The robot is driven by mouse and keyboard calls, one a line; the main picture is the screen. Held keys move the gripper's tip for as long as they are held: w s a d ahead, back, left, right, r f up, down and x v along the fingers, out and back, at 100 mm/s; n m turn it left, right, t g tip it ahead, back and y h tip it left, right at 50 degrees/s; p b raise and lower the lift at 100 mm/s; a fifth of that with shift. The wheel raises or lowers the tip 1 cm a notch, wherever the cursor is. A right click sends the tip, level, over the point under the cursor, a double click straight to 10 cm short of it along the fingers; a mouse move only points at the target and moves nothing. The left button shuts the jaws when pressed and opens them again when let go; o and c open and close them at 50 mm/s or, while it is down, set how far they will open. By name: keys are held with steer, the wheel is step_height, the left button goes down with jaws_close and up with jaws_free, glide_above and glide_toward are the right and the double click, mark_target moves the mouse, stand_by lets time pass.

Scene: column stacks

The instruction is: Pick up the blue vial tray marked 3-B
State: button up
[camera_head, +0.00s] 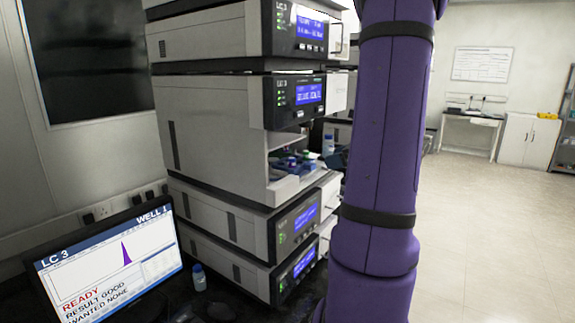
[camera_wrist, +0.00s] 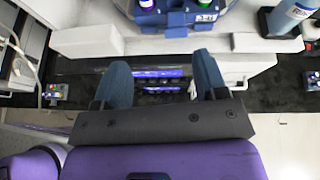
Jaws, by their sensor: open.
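A blue vial tray (camera_wrist: 178,20) is at the top of the wrist view, cut by the frame edge. A small white label (camera_wrist: 207,18) on its front appears to read 3-B. A purple-and-white vial (camera_wrist: 147,4) and a green-topped vial (camera_wrist: 200,3) show in it. My gripper (camera_wrist: 160,68) is open and empty, with its two fingers pointing toward the tray and apart from it. In the head view, a blue tray (camera_head: 304,168) sits in the open bay of the instrument stack marked LC 3.
A white ledge (camera_wrist: 85,40) lies before the tray. A blue-labelled bottle (camera_wrist: 288,17) stands right of it. In the head view, a monitor (camera_head: 110,260) reads READY, RESULT GOOD, WANTED NONE. A small bottle (camera_head: 198,277) stands beside it. The floor (camera_head: 500,225) at right is clear.

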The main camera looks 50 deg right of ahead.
mark_target(314, 165)
steer(key=shift+m+h, duration=0.4)
steer(key=shift+m, duration=0.3)
steer(key=w+f, duration=0.1)
steer(key=w+d+f, duration=0.1)
steer(key=w+d, duration=0.1)
steer(key=w, duration=0.1)
steer(key=shift+w+f, duration=0.1)
steer(key=shift+f, duration=0.3)
steer(key=shift+a+x, duration=0.2)
steer(key=shift+x, duration=1.1)
steer(key=shift+a+x, duration=0.2)
steer(key=shift+x, duration=1.1)
steer(key=shift+r, duration=0.2)
steer(key=c, duration=1)
